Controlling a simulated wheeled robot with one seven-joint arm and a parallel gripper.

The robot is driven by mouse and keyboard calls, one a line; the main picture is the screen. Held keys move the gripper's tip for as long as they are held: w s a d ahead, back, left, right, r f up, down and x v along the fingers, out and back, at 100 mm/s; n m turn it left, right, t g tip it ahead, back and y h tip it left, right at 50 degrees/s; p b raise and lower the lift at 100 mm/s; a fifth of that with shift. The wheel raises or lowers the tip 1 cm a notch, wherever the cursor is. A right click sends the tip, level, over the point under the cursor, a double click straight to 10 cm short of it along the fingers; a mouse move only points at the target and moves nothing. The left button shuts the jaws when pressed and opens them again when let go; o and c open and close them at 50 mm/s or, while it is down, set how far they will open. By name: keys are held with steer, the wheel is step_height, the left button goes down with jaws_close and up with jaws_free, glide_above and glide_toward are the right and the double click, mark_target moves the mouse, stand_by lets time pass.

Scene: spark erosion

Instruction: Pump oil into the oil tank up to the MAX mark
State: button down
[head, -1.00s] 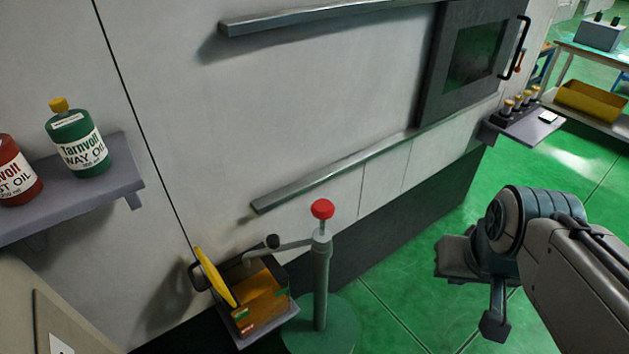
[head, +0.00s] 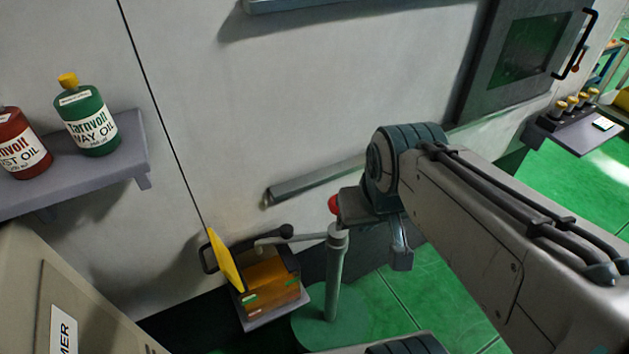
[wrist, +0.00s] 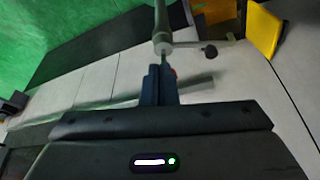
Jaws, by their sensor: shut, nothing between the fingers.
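The oil tank (head: 272,283) is a small open box with amber oil inside, low against the machine wall. Its yellow lid (head: 226,260) stands raised; it also shows in the wrist view (wrist: 262,32). Small green and red marks show on the tank, but I cannot read a MAX mark. The pump (head: 334,270) is a green post on a round base, with a red knob (head: 334,204) on top. My gripper (wrist: 161,70) is shut and empty, right at the knob, which its fingers mostly hide in the wrist view. I cannot tell whether they touch.
A side arm with a black ball (head: 287,231) reaches from the pump toward the tank. Red and green oil bottles (head: 92,120) stand on a grey shelf (head: 125,160) at left. A rail (head: 310,182) runs along the wall behind.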

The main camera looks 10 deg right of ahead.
stand_by(0.3)
step_height(320, 180, up, 5)
steer(key=m+g+b, duration=0.3)
steer(key=m+b, duration=0.3)
steer(key=m, duration=0.7)
glide_above(334, 209)
steer(key=d, duration=0.2)
steer(key=shift+w+r+m+g, duration=0.25)
steer(key=shift+w+m, duration=0.1)
steer(key=shift+w, duration=0.15)
steer(key=shift+w+r+m+g, duration=0.2)
steer(key=shift+w+m, duration=0.15)
steer(key=shift+w, duration=0.15)
steer(key=shift+f, duration=0.1)
step_height(334, 209, down, 14)
steer(key=shift+r, duration=0.1)
